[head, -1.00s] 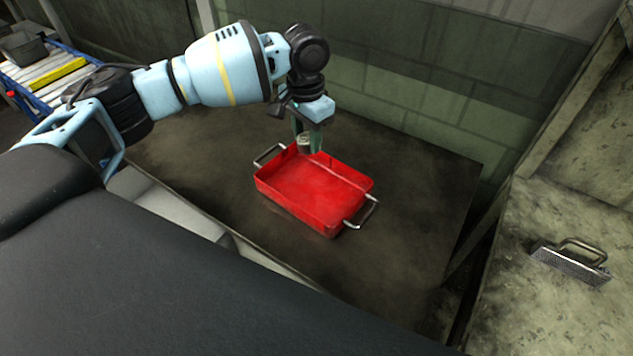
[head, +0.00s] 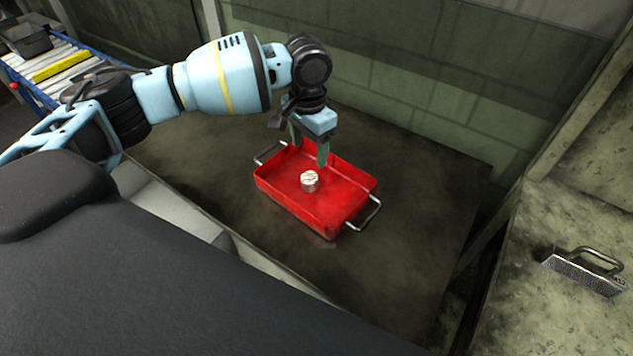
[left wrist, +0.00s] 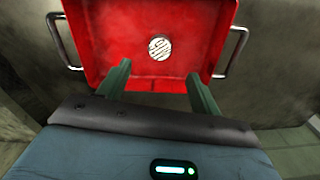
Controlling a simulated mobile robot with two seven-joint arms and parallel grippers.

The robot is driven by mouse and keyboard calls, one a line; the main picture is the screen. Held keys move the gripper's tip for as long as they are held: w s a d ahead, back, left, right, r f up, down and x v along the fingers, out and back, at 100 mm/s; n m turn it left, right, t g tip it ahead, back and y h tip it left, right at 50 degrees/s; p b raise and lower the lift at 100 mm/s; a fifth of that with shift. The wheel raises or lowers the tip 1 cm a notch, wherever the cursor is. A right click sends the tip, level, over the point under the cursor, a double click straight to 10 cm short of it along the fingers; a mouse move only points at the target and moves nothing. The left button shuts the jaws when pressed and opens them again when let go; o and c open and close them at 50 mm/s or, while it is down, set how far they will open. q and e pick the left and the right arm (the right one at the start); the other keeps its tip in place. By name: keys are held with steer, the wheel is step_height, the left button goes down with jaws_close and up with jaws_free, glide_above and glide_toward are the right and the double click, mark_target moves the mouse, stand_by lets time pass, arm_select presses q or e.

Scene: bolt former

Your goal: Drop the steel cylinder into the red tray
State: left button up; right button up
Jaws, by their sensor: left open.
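The steel cylinder (head: 310,181) is short and silvery with a striped top. In the head view it shows within the outline of the red tray (head: 325,222); I cannot tell if it touches the tray floor. In the left wrist view the cylinder (left wrist: 160,47) shows against the red floor of the tray (left wrist: 205,30), apart from my fingers. My left gripper (head: 308,152) is open and empty above the far side of the tray. Its two green fingers (left wrist: 158,82) are spread wide in the left wrist view. My right gripper is not in view.
The tray stands on a dark table (head: 410,200) with metal handles at its ends. A wall (head: 430,90) rises behind. A metal block with a handle (head: 583,270) lies on a surface at right. A roller conveyor with a grey bin (head: 28,40) is at far left.

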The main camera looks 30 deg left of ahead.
arm_select(q)
step_height(320, 180, up, 8)
stand_by(0.5)
steer(key=shift+f, duration=0.1)
stand_by(0.5)
